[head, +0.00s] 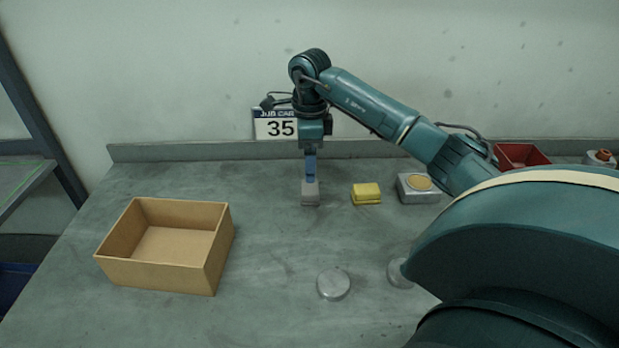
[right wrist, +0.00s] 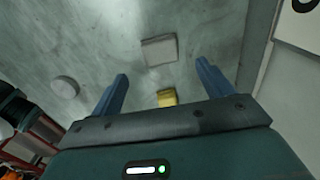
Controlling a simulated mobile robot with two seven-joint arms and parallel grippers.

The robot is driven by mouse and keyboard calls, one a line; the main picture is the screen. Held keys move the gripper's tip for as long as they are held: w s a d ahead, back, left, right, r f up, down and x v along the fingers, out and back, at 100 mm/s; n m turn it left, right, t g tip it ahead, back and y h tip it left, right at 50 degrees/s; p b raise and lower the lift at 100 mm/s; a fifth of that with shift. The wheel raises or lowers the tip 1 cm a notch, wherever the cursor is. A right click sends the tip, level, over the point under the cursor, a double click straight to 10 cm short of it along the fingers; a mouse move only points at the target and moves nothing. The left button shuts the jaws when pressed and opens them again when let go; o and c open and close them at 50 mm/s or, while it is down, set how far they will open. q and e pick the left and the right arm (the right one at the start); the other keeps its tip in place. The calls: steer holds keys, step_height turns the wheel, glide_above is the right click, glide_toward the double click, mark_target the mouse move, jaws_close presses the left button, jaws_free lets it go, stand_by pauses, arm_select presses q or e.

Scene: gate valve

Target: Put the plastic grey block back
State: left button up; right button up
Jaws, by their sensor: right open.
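The plastic grey block (head: 310,198) lies on the workbench, directly under my right gripper (head: 311,177) in the head view. In the right wrist view the grey block (right wrist: 159,50) lies just past the fingertips of my right gripper (right wrist: 162,69), roughly centred between them. The blue fingers are spread apart with nothing held. In the head view they are edge-on, and I cannot tell how large the gap down to the block is. My left gripper is not in view.
An empty open cardboard box (head: 220,262) stands at the left. A yellow block (head: 367,193) and a grey box with a tan disc (head: 418,187) are right of the grey block. A round grey disc (head: 333,284) lies in front. A number sign (head: 275,124) is behind, a red bin (head: 521,156) far right.

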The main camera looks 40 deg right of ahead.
step_height(320, 180, up, 4)
steer(key=shift+f, duration=0.15)
steer(key=shift+s+f, duration=0.1)
stand_by(0.5)
